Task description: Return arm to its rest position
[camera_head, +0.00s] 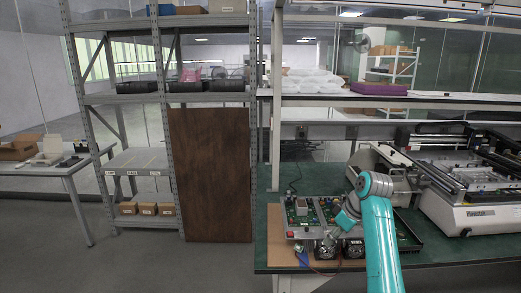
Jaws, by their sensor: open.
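My teal arm rises at the lower right and bends over the green workbench (262,225). My gripper (329,244) is at the end of the arm, low over the front part of the bench, beside a grey board fixture (296,232) with green circuit boards. The gripper is small and dark here. Its fingers are hard to make out, and I see nothing clearly held between them.
A large white machine (465,215) stands on the bench to the right. A black tray (408,238) lies right of my arm. A metal shelf rack (95,99) with boxes and a brown panel (210,175) stands left. Grey floor is clear in front.

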